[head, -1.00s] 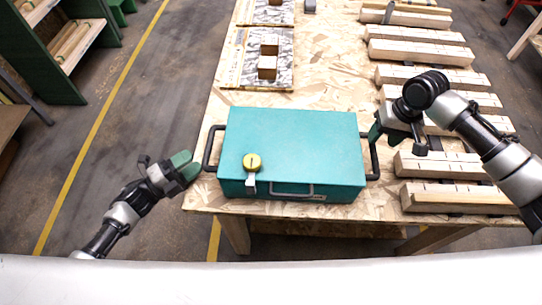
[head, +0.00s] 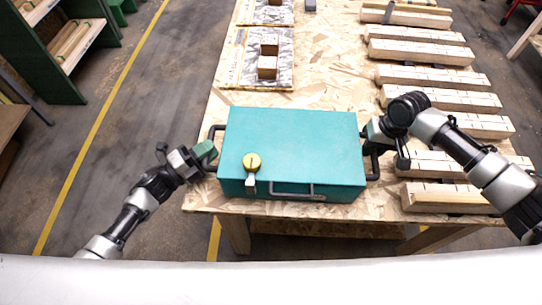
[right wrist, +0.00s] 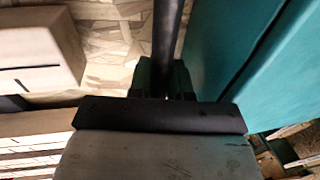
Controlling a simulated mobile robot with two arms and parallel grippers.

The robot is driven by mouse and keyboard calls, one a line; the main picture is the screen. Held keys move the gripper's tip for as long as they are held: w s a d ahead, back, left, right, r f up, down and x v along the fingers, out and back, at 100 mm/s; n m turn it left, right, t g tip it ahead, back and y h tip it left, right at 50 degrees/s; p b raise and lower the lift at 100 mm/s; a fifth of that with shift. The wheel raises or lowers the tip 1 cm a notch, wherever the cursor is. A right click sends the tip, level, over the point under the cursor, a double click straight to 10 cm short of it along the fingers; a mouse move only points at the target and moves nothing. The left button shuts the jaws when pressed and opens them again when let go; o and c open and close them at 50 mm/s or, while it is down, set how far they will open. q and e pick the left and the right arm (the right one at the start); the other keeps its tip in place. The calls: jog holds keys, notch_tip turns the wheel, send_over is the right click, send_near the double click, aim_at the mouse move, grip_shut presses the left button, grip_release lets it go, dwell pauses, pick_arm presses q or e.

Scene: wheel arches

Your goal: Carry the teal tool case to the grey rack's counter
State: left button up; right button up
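The teal tool case (head: 295,145) lies flat on the wooden table. It has a black handle at each end, a front handle and a yellow round piece with a grey tab. My left gripper (head: 206,154) is at the left handle (head: 212,132); whether its fingers are closed around it is unclear. My right gripper (head: 374,133) is at the right handle (head: 375,165). In the right wrist view the handle bar (right wrist: 167,35) runs between the narrow-set green fingers (right wrist: 165,80), which look closed on it, beside the case's teal side (right wrist: 225,45).
Several wooden blocks (head: 445,163) lie along the table's right side, close to my right arm. Patterned boards with small blocks (head: 267,67) lie behind the case. A green shelf unit (head: 50,60) stands at far left. The grey rack is not identifiable. Floor at left is clear.

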pick_arm(q)
grip_shut()
pick_arm(e)
grip_shut()
pick_arm(q)
jog(key=shift+f, duration=0.1)
dwell(0.6)
